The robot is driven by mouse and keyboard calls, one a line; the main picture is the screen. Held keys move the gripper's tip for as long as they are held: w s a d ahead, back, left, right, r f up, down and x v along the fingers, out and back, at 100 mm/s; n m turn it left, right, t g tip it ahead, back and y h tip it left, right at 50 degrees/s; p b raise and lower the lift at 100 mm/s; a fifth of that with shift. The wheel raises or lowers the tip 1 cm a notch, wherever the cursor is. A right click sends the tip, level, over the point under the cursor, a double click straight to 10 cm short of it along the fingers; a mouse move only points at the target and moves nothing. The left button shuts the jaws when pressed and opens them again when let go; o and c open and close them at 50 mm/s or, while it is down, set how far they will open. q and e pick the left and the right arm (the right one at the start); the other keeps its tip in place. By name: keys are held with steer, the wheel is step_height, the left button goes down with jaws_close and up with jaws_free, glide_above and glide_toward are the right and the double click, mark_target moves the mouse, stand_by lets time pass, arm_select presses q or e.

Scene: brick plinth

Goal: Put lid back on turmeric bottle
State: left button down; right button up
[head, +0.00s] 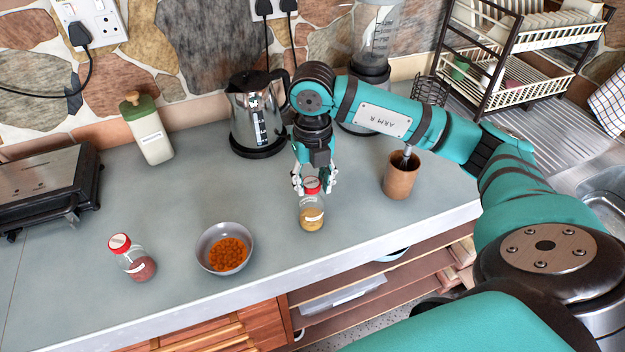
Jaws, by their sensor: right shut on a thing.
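The turmeric bottle (312,218), clear with yellow powder and a white label, stands upright on the grey counter near its front edge. A red lid (312,186) is at the top of its neck; I cannot tell whether it is seated or just above the mouth. My right gripper (315,187) points down over the bottle, with its fingers on both sides of the red lid and shut on it. My left gripper is out of view.
A steel bowl of orange pieces (203,256) and a red-lidded bottle of reddish powder (141,270) stand to the left. A kettle (255,115) is behind. A brown utensil cup (402,177) is to the right. The counter (190,192) around the bottle is clear.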

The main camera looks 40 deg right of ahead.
steer(key=shift+f+b, duration=0.2)
steer(key=shift+b, duration=0.25)
stand_by(0.9)
stand_by(0.3)
steer(key=o, duration=1.3)
steer(key=shift+c, duration=0.2)
steer(key=shift+r, duration=0.1)
steer(key=shift+r+p, duration=2.25)
steer(key=shift+r, duration=1.2)
jaws_close()
